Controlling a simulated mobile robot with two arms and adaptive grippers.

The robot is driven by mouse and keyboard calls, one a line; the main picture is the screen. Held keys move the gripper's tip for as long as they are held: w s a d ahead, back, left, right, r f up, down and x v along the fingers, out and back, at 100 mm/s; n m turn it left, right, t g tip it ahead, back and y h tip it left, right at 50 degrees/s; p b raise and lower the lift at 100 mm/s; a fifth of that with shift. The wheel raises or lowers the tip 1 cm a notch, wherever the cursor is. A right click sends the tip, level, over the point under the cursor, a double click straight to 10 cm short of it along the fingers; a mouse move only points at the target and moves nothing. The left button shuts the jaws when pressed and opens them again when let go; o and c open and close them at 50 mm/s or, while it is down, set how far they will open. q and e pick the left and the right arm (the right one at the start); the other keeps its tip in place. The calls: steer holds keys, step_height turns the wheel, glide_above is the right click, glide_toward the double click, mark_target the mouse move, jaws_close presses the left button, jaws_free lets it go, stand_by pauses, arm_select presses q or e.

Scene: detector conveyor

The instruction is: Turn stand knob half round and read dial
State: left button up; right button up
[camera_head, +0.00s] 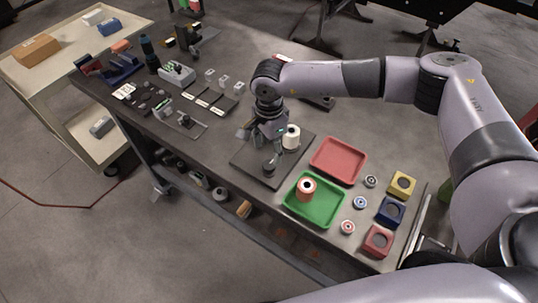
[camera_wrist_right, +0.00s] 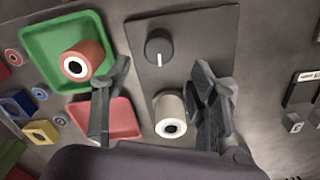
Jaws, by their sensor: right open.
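A dark stand plate (camera_head: 248,172) lies on the bench and also fills the middle of the right wrist view (camera_wrist_right: 205,22). A round black knob (camera_wrist_right: 159,47) with a white pointer line stands on it; it also shows in the head view (camera_head: 269,168). A white cylinder (camera_head: 291,137) with a dark centre stands on the same plate, and shows in the wrist view (camera_wrist_right: 170,108). My right gripper (camera_head: 262,140) is open over the plate, its fingers apart with the knob beyond them in the wrist view (camera_wrist_right: 160,78). It holds nothing. I cannot make out a dial reading. My left gripper is out of view.
A green tray (camera_head: 327,219) holds an orange cylinder (camera_head: 306,187). An empty red tray (camera_head: 338,160) lies beside it. Small round discs and yellow (camera_head: 402,185), blue and red blocks stand at the right. Racks and small parts fill the bench's left side.

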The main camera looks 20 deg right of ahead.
mark_target(269, 164)
step_height(269, 164, down, 4)
steer(key=shift+s+f+p, duration=0.15)
steer(key=shift+f+p, duration=0.05)
steer(key=shift+p, duration=0.5)
steer(key=shift+f, duration=0.9)
steer(key=c, duration=1.2)
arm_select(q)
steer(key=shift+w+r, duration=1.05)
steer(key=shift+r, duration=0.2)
arm_select(e)
steer(key=shift+o, duration=0.2)
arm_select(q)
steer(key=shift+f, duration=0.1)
